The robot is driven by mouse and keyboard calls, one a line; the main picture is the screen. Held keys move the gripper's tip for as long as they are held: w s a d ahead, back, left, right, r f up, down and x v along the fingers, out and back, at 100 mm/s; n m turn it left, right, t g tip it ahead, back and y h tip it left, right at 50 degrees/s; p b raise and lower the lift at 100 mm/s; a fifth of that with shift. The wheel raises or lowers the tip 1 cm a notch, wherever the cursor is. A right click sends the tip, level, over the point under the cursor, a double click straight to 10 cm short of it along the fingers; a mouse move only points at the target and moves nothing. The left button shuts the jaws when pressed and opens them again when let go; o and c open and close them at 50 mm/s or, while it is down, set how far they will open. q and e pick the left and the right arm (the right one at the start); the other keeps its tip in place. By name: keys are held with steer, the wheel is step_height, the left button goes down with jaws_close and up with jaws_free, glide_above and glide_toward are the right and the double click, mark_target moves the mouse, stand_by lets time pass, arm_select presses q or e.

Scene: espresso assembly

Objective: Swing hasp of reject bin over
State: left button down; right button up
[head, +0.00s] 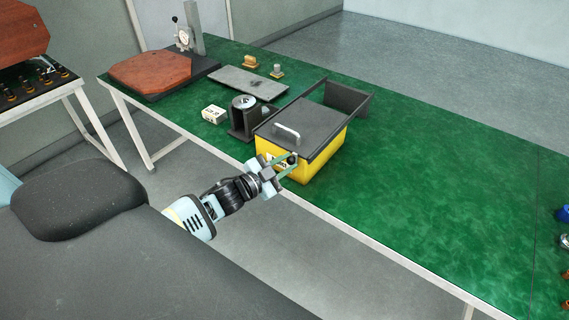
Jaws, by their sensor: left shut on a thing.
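The reject bin (324,154) is a yellow box with a dark grey lid (308,124) and a light handle on top. It stands near the front edge of the green table. My left gripper (291,159) is at the bin's front face, just below the lid's edge. Its fingers are shut on a small part there, which appears to be the hasp; the fingers largely hide it, so its exact angle cannot be told. The lid looks closed over the yellow part of the bin. My right gripper is not in view.
A dark open frame (368,98) extends behind the bin. A black holder with a round metal part (244,104) and a small white box (214,114) stand to the left. A grey plate (248,83) lies further back.

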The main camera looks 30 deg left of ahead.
arm_select(q)
steer(key=c, duration=1.2)
jaws_free()
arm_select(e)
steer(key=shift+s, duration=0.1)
arm_select(q)
steer(key=v, duration=0.7)
steer(key=shift+s, duration=0.4)
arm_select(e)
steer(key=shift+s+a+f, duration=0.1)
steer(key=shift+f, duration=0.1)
arm_select(q)
steer(key=shift+a, duration=0.15)
